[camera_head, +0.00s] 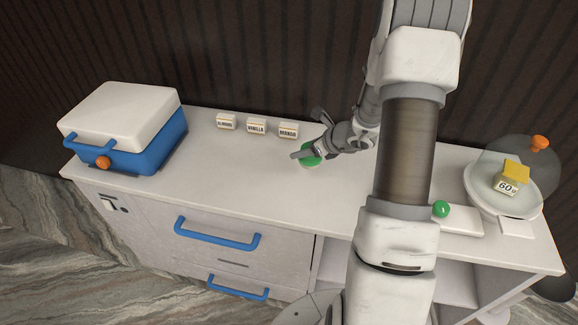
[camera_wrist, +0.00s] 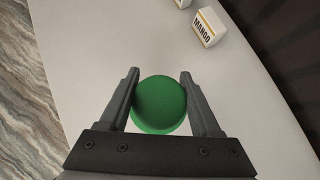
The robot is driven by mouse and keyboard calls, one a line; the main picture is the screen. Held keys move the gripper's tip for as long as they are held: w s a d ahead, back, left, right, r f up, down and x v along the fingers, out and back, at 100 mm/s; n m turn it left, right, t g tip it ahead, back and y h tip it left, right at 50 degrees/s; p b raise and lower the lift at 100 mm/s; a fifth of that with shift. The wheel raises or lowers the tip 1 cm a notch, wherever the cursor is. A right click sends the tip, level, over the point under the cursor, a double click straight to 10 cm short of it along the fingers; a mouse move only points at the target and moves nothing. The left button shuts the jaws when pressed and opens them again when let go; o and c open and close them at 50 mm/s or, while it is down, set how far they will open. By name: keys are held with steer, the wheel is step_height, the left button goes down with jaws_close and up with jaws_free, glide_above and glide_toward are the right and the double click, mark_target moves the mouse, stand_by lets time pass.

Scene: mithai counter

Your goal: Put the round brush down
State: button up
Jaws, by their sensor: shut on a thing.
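The round brush (camera_head: 312,158) shows as a green round top in my gripper (camera_head: 304,154), low over the middle of the white counter. In the wrist view the round green top (camera_wrist: 160,103) sits between the two dark fingers of my gripper (camera_wrist: 160,75), which is shut on it. The brush's underside is mostly hidden, and I cannot tell for sure whether it touches the counter (camera_head: 230,160).
Small label blocks stand behind the brush, the mango one (camera_head: 289,130) nearest. A blue box with white lid (camera_head: 125,125) is at left. At right are a green ball (camera_head: 441,209) and a scale with clear dome (camera_head: 515,165). Counter left of the brush is clear.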

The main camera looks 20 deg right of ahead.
mark_target(304, 161)
steer(key=a+f, duration=0.1)
steer(key=w+a+f, duration=0.2)
steer(key=a, duration=0.1)
steer(key=shift+w, duration=0.1)
steer(key=shift+f, duration=1.9)
steer(key=shift+b, duration=0.3)
steer(key=shift+f, duration=0.2)
steer(key=o, duration=1.4)
steer(key=shift+r, duration=0.1)
steer(key=shift+r, duration=0.15)
steer(key=v, duration=1.2)
steer(key=shift+a+p, duration=0.1)
steer(key=shift+p, duration=0.3)
